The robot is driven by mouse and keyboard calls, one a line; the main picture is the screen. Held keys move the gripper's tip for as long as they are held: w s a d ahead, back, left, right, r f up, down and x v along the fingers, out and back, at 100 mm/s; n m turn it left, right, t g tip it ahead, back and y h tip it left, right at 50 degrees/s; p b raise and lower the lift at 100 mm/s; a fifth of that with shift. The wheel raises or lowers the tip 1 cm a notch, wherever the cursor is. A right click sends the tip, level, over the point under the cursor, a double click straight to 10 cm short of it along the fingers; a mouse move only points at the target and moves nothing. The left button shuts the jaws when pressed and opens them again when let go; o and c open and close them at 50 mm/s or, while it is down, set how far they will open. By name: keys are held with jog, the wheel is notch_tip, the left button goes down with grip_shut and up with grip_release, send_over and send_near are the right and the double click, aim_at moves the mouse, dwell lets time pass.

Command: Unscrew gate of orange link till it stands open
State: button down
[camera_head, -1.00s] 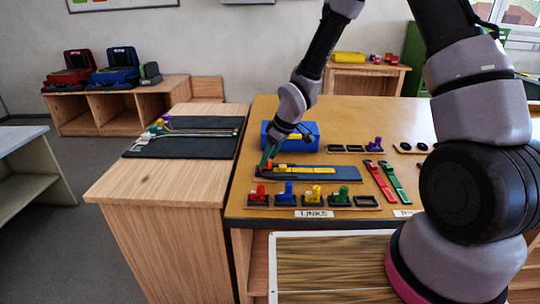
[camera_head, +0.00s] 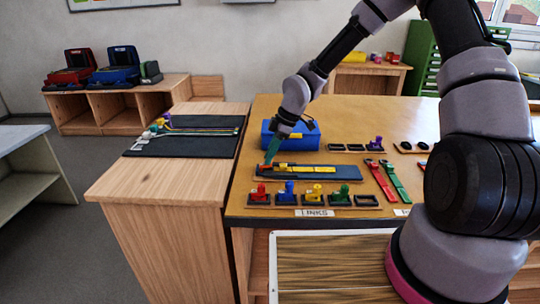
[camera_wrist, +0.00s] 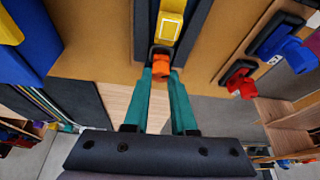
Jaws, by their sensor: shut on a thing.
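The orange link (camera_wrist: 161,66) sits at the near end of a dark blue tray (camera_wrist: 145,25), beside a yellow piece (camera_wrist: 168,28). My gripper (camera_wrist: 161,72) has its teal fingers shut on the orange part, at the end of the tray. In the head view my gripper (camera_head: 270,157) reaches down at a slant to the left end of the tray (camera_head: 325,180). The orange link (camera_head: 264,168) is small there and partly covered by the fingers. Whether its gate stands open or closed cannot be told.
A row of red (camera_head: 261,191), blue, yellow and green links stands in front of the tray. A blue box (camera_head: 305,133) stands close behind it. Red and green straps (camera_head: 380,180) lie to the right. A dark mat (camera_head: 185,140) lies on the left table.

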jog(key=n+g, duration=0.1)
jog(key=n, duration=0.3)
jog(key=shift+w+n+g, duration=0.1)
jog(key=shift+n+g, duration=0.2)
jog(key=shift+g, duration=0.1)
jog(key=shift+r+n+g+h, duration=0.1)
jog(key=shift+n+g+h, duration=0.35)
jog(key=shift+n, duration=0.75)
jog(key=n+h, duration=0.1)
jog(key=n, duration=0.2)
jog(key=shift+a+g, duration=0.15)
jog(key=shift+g, duration=0.2)
jog(key=n+h, duration=0.1)
jog(key=n, duration=0.3)
jog(key=shift+w+g, duration=0.1)
jog(key=shift+g, duration=0.3)
jog(key=shift+h, duration=0.25)
